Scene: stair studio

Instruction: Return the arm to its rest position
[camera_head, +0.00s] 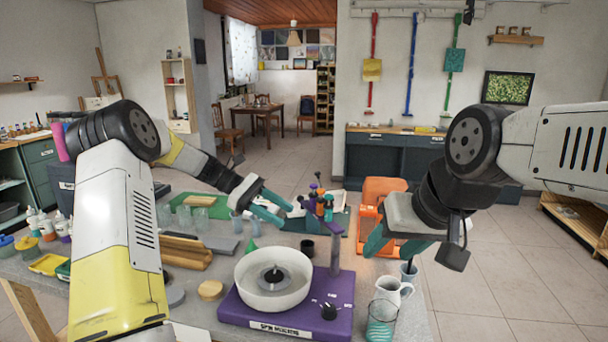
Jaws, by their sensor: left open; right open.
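My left arm comes in from the left and reaches over the table. Its gripper (286,214) has teal fingers that are apart, with nothing seen between them. It is above the table's far half, just left of a group of small coloured bottles (322,202). My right arm comes in from the right edge and is bent downward. Its gripper (388,256) has teal fingers spread apart and is empty. It hangs in front of the orange stand (380,192) and above a white jug (391,289) near the table's right edge.
A purple spin machine (233,311) with a white bowl (252,295) stands at the table's front middle. The floor right of the table is clear.

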